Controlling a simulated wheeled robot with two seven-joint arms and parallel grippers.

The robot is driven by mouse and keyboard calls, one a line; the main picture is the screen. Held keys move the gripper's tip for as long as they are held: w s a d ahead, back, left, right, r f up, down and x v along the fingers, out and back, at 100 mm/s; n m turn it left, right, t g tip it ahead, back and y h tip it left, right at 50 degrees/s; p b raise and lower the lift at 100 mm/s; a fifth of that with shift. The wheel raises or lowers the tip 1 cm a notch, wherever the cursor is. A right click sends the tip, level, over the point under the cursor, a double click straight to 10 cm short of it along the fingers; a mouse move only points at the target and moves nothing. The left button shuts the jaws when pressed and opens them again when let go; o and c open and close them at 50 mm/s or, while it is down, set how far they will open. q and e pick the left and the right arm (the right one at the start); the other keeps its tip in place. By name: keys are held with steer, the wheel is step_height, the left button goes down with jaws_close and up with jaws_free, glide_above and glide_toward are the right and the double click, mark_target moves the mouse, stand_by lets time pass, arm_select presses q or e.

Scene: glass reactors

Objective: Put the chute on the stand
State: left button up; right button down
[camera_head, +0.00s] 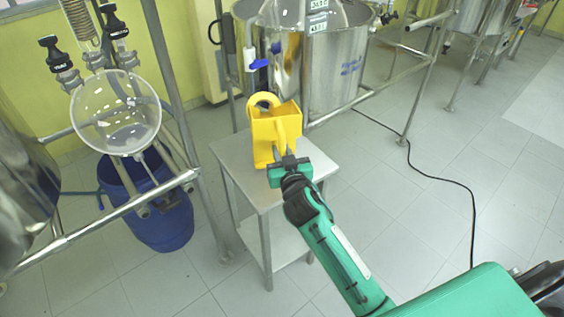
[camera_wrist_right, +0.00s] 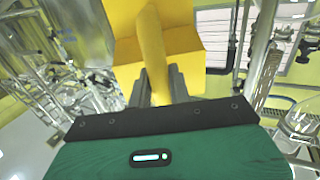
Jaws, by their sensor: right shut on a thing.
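The yellow chute (camera_head: 263,139) is upright at the top of the small grey metal stand (camera_head: 235,160). My right gripper (camera_head: 284,155) is shut on the chute's near side, on its handle-like rib. In the right wrist view the chute (camera_wrist_right: 190,58) fills the upper middle, and my right gripper's fingers (camera_wrist_right: 159,88) sit on both sides of the yellow rib. The chute's base appears over the stand's top, but I cannot tell whether it touches. My left gripper is not in view.
A steel vessel with a blue-handled valve (camera_head: 259,64) is just behind the stand. A round glass flask (camera_head: 115,112) on a metal frame hangs left above a blue drum (camera_head: 150,222).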

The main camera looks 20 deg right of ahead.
step_height(320, 180, down, 4)
steer(key=shift+r, duration=0.1)
steer(key=c, duration=1.3)
jaws_free()
steer(key=s+a+b, duration=0.1)
steer(key=s+b, duration=0.1)
steer(key=s, duration=1)
steer(key=shift+r+b, duration=0.15)
steer(key=shift+b, duration=0.2)
